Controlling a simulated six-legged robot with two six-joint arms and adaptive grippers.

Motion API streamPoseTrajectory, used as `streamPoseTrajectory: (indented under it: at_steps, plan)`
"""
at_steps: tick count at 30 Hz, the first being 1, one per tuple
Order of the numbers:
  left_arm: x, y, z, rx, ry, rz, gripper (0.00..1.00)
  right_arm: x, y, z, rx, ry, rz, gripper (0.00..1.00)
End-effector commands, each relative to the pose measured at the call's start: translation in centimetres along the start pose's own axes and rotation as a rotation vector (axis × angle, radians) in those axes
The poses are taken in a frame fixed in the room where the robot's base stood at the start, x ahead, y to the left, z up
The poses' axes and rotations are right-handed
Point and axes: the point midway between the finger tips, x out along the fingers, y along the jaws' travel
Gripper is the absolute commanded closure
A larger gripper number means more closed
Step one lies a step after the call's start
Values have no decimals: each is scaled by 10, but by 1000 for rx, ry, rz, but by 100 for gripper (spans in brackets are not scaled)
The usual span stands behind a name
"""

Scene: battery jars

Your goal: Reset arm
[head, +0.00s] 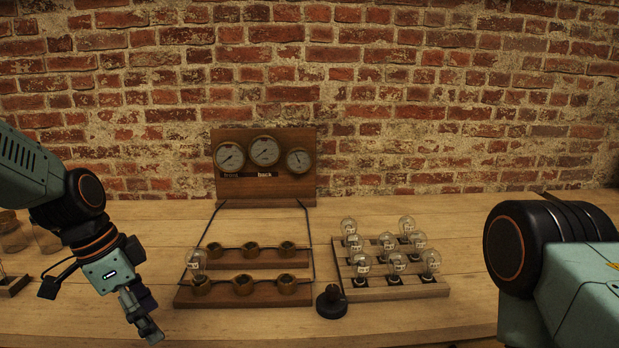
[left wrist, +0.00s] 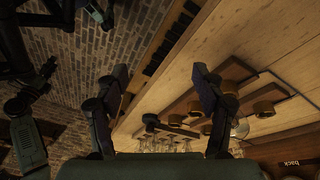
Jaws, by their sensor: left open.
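My left gripper (head: 143,316) hangs at the left of the head view, pointing down, left of the wooden socket stand and apart from it. In the left wrist view its two fingers stand wide apart with nothing between them (left wrist: 160,95). The left gripper is open and empty. My right arm comes in at the right edge of the head view, but its gripper does not show there.
A stepped wooden stand (head: 225,293) has ring sockets, one holding a glass bulb (head: 196,260). A gauge board (head: 225,190) stands behind. A rack (head: 425,290) holds several bulbs. A black knob (head: 331,302) stands between. Glass jars (head: 12,235) sit far left.

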Motion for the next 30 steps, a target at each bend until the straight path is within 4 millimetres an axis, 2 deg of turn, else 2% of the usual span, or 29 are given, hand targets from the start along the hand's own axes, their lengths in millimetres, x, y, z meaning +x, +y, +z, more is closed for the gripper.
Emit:
streamPoseTrajectory:
  at_steps: [1,5,6,9,12,15,19,21,24,30]
  plan:
    - [24,6,8,-51,-23,3,31,0,0,0,0,0,0,60]
    - [88,26,32,-220,-76,-19,31,0,0,0,0,0,0,60]
    - [108,35,42,-278,-94,-28,31,0,0,0,0,0,0,60]
    - [155,62,70,-421,-131,-58,31,0,0,0,0,0,0,60]
    - [193,95,99,-557,-163,-90,31,0,0,0,0,0,0,60]
    - [222,131,129,-685,-187,-124,31,0,0,0,0,0,0,60]
    - [245,180,165,-839,-207,-166,31,0,0,0,0,0,0,60]
    - [250,202,180,-907,-211,-184,31,0,0,0,0,0,0,60]
    - [254,224,194,-981,-209,-205,31,0,0,0,0,0,0,60]
    - [254,240,204,-1041,-200,-224,31,0,0,0,0,0,0,60]
